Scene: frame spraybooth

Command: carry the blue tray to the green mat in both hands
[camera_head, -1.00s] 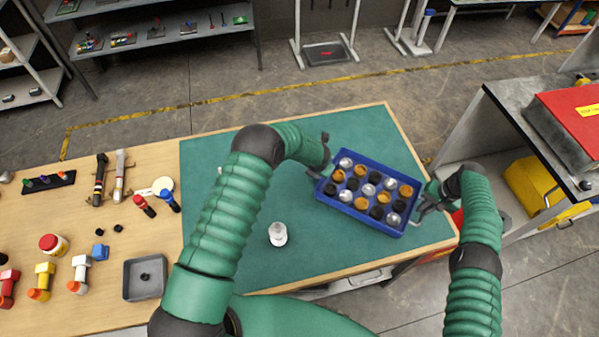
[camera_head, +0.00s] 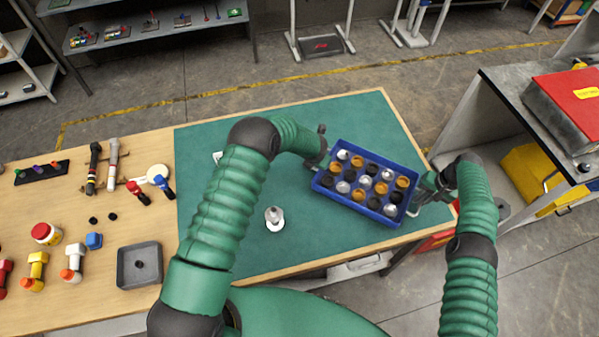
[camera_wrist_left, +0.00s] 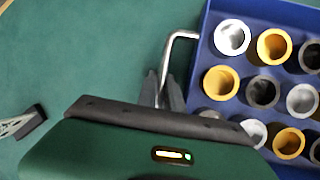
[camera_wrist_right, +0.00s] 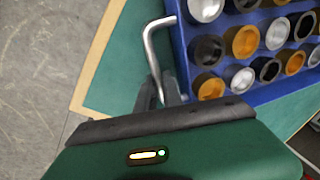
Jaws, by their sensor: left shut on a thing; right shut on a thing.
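The blue tray (camera_head: 352,203) has a wire handle at each end and holds several rows of orange, black and silver round pieces. It is over the right part of the green mat (camera_head: 290,255); whether it rests on it or hangs just above, I cannot tell. My left gripper (camera_head: 324,162) is shut on the tray's left handle (camera_wrist_left: 178,37), beside the tray wall. My right gripper (camera_head: 418,203) is shut on the right handle (camera_wrist_right: 150,45). The fingertips are partly hidden by the gripper bodies in the wrist views.
A white object (camera_head: 274,219) stands on the mat left of the tray. Bare wood to the left holds a grey square dish (camera_head: 139,265), a red-lidded jar (camera_head: 45,233) and several tools. A bench with a red-topped box (camera_head: 568,105) stands at right.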

